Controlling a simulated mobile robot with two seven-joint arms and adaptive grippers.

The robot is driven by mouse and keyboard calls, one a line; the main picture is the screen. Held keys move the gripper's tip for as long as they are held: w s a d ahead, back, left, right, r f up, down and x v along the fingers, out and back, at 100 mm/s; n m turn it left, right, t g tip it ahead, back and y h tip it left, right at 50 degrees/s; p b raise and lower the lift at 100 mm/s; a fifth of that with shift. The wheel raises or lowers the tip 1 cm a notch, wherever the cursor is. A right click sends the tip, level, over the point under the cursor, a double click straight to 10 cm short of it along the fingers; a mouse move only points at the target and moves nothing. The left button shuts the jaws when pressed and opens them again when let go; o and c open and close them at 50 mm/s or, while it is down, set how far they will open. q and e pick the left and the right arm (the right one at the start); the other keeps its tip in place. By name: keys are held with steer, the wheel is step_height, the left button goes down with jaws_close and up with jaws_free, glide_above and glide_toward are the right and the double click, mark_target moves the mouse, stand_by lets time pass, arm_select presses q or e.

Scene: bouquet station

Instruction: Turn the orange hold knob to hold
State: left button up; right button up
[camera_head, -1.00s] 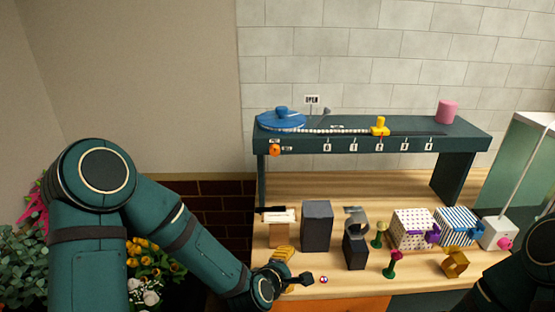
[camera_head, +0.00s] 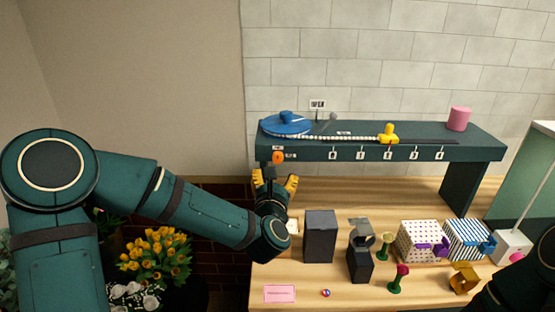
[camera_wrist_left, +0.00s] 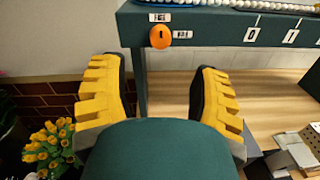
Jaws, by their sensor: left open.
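The orange hold knob (camera_head: 278,157) sits on the front face of the dark teal shelf (camera_head: 400,153), near its left end. It also shows in the left wrist view (camera_wrist_left: 160,36), round with a small dark mark, with small white labels above and to its right. My left gripper (camera_head: 275,178) is just below the knob in the head view. In the left wrist view its two yellow fingers (camera_wrist_left: 158,85) are spread wide with nothing between them, and the knob is beyond and above them, apart from them. My right gripper is not visible; only part of my right arm shows at the lower right.
A blue disc (camera_head: 287,123), a white bead strand, a yellow slider (camera_head: 388,134) and a pink cylinder (camera_head: 459,118) are on the shelf. Below, dark boxes (camera_head: 320,236) and patterned boxes (camera_head: 420,240) stand on the wooden table. Yellow tulips (camera_head: 155,248) are at left.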

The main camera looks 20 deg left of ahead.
mark_target(278, 160)
arm_select(q)
steer(key=p+x, duration=0.1)
steer(key=x, duration=0.8)
steer(key=shift+w, duration=0.15)
jaws_close()
